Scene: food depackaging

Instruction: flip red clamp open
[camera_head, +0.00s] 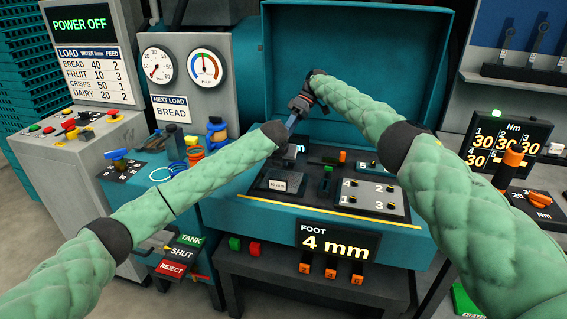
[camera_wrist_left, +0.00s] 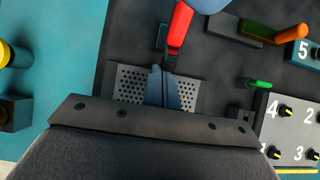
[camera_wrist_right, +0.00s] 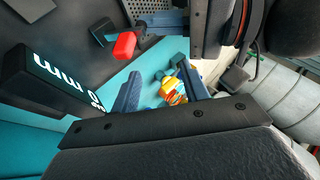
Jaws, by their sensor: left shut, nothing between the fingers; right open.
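The red clamp handle (camera_wrist_left: 181,24) shows at the top of the left wrist view, joined to a dark piece on a perforated metal plate (camera_wrist_left: 130,84). Its red end (camera_wrist_right: 124,45) also shows in the right wrist view. My left gripper (camera_wrist_left: 164,88) is shut and empty over the plate, its blue fingertips just below the clamp's dark piece; I cannot tell whether they touch it. My right gripper (camera_wrist_right: 157,88) is open with nothing between its fingers, a little apart from the red end. In the head view the arms hide the clamp.
A panel with several numbered knobs (camera_head: 372,197) lies right of the work spot, with a green lever (camera_wrist_left: 259,84) and an orange-tipped lever (camera_wrist_left: 290,34) near it. A display reading 4 mm (camera_head: 338,243) is at the front. The teal raised lid (camera_head: 390,35) stands behind.

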